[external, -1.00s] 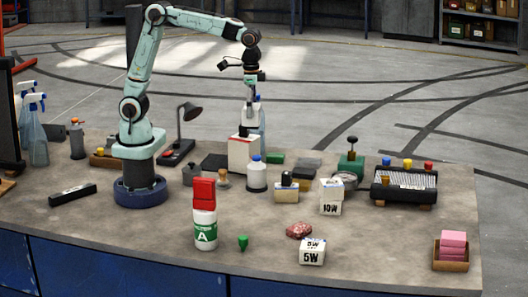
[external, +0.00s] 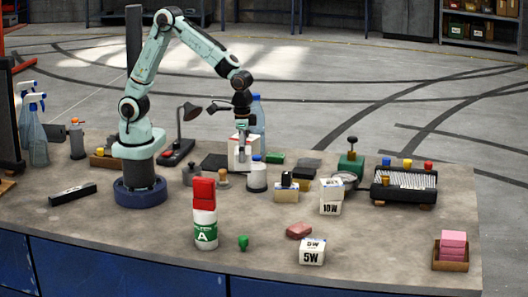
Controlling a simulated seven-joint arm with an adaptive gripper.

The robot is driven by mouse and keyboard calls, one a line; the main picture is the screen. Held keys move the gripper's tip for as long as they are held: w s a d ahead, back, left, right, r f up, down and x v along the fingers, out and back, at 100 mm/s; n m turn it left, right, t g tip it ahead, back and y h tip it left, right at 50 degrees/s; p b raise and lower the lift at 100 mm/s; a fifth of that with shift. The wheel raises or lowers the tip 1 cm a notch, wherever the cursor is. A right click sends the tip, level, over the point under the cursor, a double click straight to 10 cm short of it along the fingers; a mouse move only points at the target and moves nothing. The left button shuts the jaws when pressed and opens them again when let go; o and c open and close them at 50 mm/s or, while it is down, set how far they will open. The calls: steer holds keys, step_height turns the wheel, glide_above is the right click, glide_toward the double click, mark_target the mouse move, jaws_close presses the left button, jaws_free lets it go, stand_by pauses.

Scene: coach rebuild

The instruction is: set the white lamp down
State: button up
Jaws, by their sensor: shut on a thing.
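My gripper (external: 242,136) points straight down at the back middle of the table, right at the top of a white box (external: 238,164) with a red edge. The gripper is shut on the white lamp. The lamp is small, and I cannot clearly tell its white from the fingers and the box. I cannot tell whether the lamp is inside the box, behind it or touching it.
A clear blue-capped bottle (external: 258,115) stands close behind my gripper. The front left of the table (external: 120,225) is clear.

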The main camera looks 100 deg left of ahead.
steer(key=s+d+f+m, duration=0.2)
steer(key=s+d+f, duration=0.3)
steer(key=shift+f, duration=0.2)
steer(key=shift+s+f, duration=0.1)
step_height(320, 180, down, 9)
steer(key=shift+f, duration=0.2)
steer(key=shift+f, duration=0.15)
steer(key=o, duration=1.2)
